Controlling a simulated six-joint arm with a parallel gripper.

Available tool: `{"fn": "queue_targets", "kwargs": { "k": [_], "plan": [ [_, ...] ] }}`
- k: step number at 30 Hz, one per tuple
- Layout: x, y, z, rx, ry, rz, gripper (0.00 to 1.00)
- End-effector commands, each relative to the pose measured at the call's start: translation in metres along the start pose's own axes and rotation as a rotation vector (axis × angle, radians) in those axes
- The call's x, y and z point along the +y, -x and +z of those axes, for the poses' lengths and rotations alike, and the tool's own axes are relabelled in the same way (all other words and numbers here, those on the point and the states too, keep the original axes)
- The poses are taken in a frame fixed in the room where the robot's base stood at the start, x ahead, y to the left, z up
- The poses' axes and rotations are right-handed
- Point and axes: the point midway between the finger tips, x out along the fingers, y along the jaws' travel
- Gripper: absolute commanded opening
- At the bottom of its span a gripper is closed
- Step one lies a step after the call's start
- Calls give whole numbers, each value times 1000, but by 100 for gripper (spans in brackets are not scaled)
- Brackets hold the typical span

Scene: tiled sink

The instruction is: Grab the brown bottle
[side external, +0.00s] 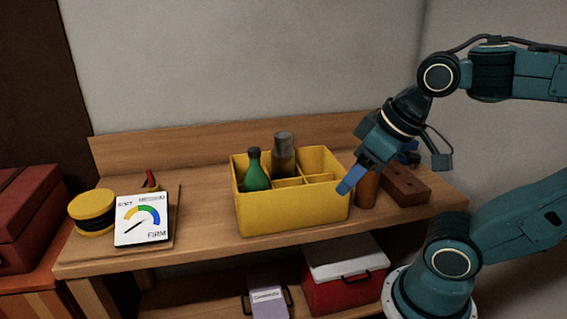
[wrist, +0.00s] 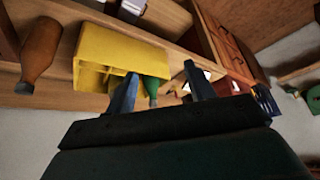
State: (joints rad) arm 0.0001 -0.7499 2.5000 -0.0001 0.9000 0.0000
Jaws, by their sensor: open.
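The brown bottle (side external: 367,191) stands upright on the wooden bench just right of the yellow caddy (side external: 290,214), its upper part hidden behind my gripper in the side view. In the wrist view the brown bottle (wrist: 39,48) is at the far left, outside the space between my fingers. My gripper (side external: 346,186) points down and left in front of the bottle, near the caddy's right end. In the wrist view my gripper (wrist: 161,80) has its two blue fingers spread with nothing held between them.
The caddy holds a green bottle (side external: 256,172) and a grey bottle (side external: 284,155) between dividers. A brown block (side external: 405,186) lies right of the brown bottle. A dial card (side external: 141,219) and yellow round tin (side external: 92,211) are at the left. The bench is clear between card and caddy.

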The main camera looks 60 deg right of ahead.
Motion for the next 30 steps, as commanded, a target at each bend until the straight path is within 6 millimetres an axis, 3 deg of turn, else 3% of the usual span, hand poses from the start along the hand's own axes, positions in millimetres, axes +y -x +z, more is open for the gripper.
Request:
{"fn": "queue_targets", "kwargs": {
  "k": [10,17,23,30],
  "plan": [
    [2,1,-2,-3,-12,4,54],
    [17,6,-21,-43,-130,41,54],
    [51,13,-51,-112,-351,105,54],
    [111,20,-83,-200,-666,190,54]
  ]
}}
